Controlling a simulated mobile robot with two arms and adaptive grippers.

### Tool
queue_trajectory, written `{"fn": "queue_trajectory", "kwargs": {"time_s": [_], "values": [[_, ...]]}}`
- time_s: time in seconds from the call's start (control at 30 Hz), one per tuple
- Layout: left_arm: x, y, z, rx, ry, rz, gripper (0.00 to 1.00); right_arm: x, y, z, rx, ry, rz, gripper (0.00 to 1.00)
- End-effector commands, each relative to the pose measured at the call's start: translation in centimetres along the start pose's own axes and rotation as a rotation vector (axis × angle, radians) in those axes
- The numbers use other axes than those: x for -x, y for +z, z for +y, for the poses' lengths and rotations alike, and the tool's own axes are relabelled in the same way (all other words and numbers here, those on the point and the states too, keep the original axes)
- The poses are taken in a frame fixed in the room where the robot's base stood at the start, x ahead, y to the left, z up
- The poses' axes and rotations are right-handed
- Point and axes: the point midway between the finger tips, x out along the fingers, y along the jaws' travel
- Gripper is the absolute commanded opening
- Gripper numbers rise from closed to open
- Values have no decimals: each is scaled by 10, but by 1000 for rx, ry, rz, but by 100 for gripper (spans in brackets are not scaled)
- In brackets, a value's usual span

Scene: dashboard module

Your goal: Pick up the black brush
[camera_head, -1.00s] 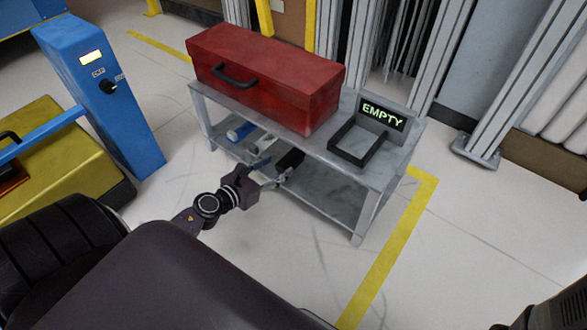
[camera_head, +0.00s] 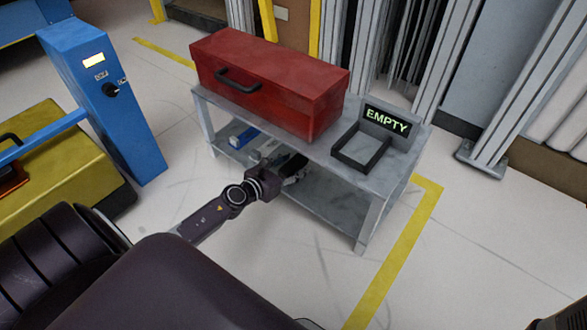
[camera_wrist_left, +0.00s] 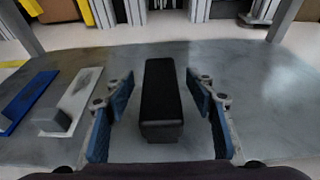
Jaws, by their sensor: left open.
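The black brush (camera_wrist_left: 161,95) lies on the lower shelf of the grey table, pointing away from me in the left wrist view. My left gripper (camera_wrist_left: 160,95) is open, with its blue finger pads on either side of the brush and visible gaps to both sides. In the head view my left gripper (camera_head: 290,172) reaches in under the tabletop, its fingers mostly hidden, and the brush is hard to make out there.
A white-grey tool (camera_wrist_left: 72,105) and a blue tool (camera_wrist_left: 25,100) lie left of the brush on the lower shelf (camera_wrist_left: 270,110). The tabletop above carries a red toolbox (camera_head: 270,80) and a black frame with an EMPTY sign (camera_head: 386,120). Table legs bound the shelf.

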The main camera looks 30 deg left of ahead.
Motion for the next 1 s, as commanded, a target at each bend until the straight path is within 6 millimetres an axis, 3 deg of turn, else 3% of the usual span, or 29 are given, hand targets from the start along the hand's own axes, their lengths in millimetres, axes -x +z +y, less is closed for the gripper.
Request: {"fn": "queue_trajectory", "kwargs": {"time_s": [0.07,0.47,0.77,1.0], "values": [[0,0,0,1,0,0,47,0,0,0,0,0,0,0],[0,0,0,1,0,0,3,0,0,0,0,0,0,0],[1,3,0,1,0,-1,3,-2,1,0,0,0,0,0],[6,19,0,1,-1,-1,3,-17,6,4,0,0,-1,0]]}}
